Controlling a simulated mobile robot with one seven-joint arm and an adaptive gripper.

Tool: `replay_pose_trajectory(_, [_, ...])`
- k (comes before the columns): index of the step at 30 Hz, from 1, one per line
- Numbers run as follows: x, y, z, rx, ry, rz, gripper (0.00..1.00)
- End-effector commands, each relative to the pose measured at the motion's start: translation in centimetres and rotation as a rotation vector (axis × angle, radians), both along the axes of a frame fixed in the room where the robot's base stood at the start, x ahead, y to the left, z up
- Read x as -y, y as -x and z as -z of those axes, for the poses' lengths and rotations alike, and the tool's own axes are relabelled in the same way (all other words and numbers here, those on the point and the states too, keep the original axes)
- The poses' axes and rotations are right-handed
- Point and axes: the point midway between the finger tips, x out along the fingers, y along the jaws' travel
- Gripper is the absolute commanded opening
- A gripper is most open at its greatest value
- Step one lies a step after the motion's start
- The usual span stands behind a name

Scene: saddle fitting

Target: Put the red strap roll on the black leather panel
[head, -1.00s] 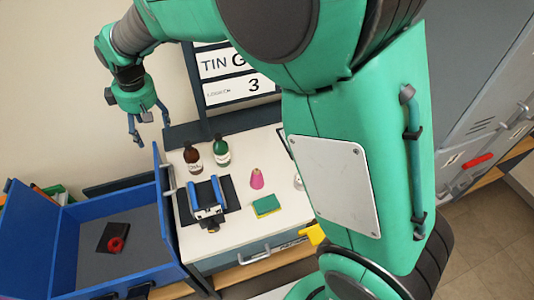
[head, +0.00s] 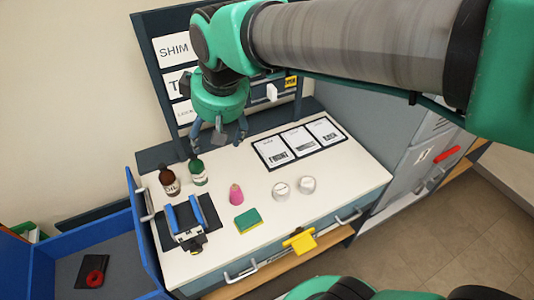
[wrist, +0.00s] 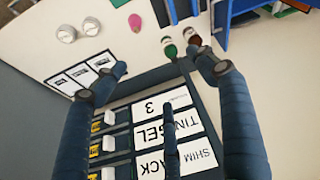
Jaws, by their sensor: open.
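The red strap roll (head: 95,278) lies on a small black panel (head: 88,266), which looks like the black leather panel, on the floor of the open blue box at the lower left of the head view. The panel shows around the roll. My gripper (head: 219,140) is open and empty. It hangs high in front of the label board, well up and to the right of the roll. In the wrist view its fingers (wrist: 155,78) are spread wide with nothing between them. The roll and panel cannot be made out in the wrist view.
The white bench (head: 310,215) holds two bottles (head: 183,178), a blue clamp-like fixture (head: 185,220), a pink cone (head: 236,194), a green-yellow sponge (head: 247,220), two pale round containers (head: 294,187) and label cards (head: 298,143). The box wall (head: 143,235) borders the bench.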

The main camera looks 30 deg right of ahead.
Motion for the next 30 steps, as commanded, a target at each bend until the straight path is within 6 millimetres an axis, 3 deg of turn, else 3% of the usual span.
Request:
replay_pose_trajectory(6, [3.8, 5.5, -0.1, 0.035, -0.033, 0.132, 0.72])
replay_pose_trajectory(15, [7.2, 12.1, 1.2, 0.080, -0.075, 0.294, 0.72])
replay_pose_trajectory(21, [8.2, 14.3, 2.0, 0.095, -0.090, 0.352, 0.72])
replay_pose_trajectory(30, [8.3, 14.8, 2.2, 0.097, -0.094, 0.365, 0.72])
